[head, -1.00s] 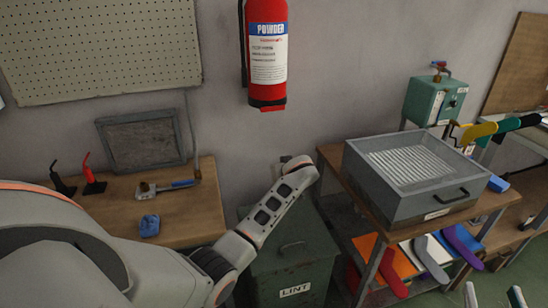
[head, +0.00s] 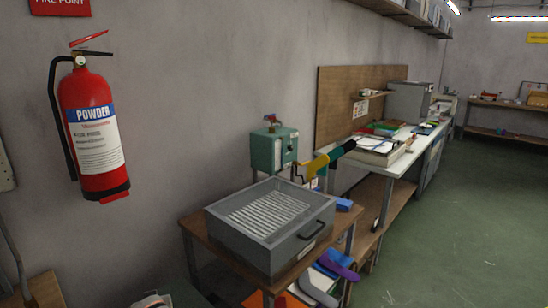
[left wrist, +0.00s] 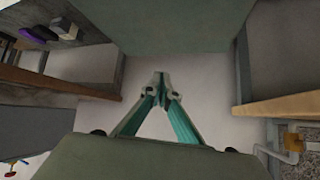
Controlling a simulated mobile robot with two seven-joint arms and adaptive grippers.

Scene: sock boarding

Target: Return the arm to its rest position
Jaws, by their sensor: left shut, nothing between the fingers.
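My left gripper (left wrist: 160,82) shows in the left wrist view with its two teal fingers meeting at the tips, shut and empty. A wide green-grey surface lies beyond it at the top of that view, with a pale wall behind the fingers. In the head view only a small light piece of what looks like my left arm (head: 152,300) shows at the bottom edge; the gripper itself is out of that view. My right arm and gripper are not in view.
A grey metal box with a ribbed top (head: 262,225) stands on a wooden bench (head: 192,228). A green box (head: 273,152) is behind it. A red fire extinguisher (head: 92,130) hangs on the left wall. Open green floor (head: 450,220) lies to the right.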

